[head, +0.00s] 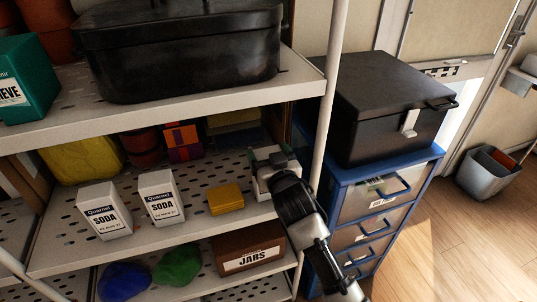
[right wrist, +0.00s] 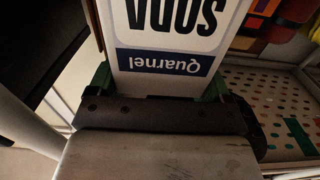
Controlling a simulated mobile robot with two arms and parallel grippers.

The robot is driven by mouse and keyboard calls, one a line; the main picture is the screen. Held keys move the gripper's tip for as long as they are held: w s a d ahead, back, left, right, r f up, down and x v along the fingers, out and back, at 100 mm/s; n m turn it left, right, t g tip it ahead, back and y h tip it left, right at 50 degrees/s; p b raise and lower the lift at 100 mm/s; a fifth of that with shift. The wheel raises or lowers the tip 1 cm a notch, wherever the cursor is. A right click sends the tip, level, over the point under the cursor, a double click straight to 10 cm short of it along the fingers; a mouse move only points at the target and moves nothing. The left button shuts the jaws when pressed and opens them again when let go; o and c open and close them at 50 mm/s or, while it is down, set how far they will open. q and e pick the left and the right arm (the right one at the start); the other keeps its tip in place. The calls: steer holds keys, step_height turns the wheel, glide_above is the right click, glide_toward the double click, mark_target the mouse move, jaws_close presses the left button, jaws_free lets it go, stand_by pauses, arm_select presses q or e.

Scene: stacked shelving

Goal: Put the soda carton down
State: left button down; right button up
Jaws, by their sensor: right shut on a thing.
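My right gripper (head: 274,166) reaches into the middle shelf (head: 150,250) at its right end, beside the front post. It is shut on a white soda carton (head: 262,187), mostly hidden by the gripper in the head view. In the right wrist view the held soda carton (right wrist: 165,25) shows its label upside down, between green fingertips (right wrist: 158,85). I cannot tell whether its base touches the shelf. Two other soda cartons, the left one (head: 104,212) and the right one (head: 162,198), stand upright on the same shelf. My left gripper is not in view.
A yellow box (head: 226,199) lies just left of the held carton. The white post (head: 328,110) stands close on the right. A black pot (head: 180,50) sits on the shelf above, and a jars box (head: 248,250) below. Blue drawers (head: 375,205) stand to the right.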

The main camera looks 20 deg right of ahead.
steer(key=o, duration=1.3)
steer(key=shift+f, duration=0.1)
steer(key=shift+o, duration=0.2)
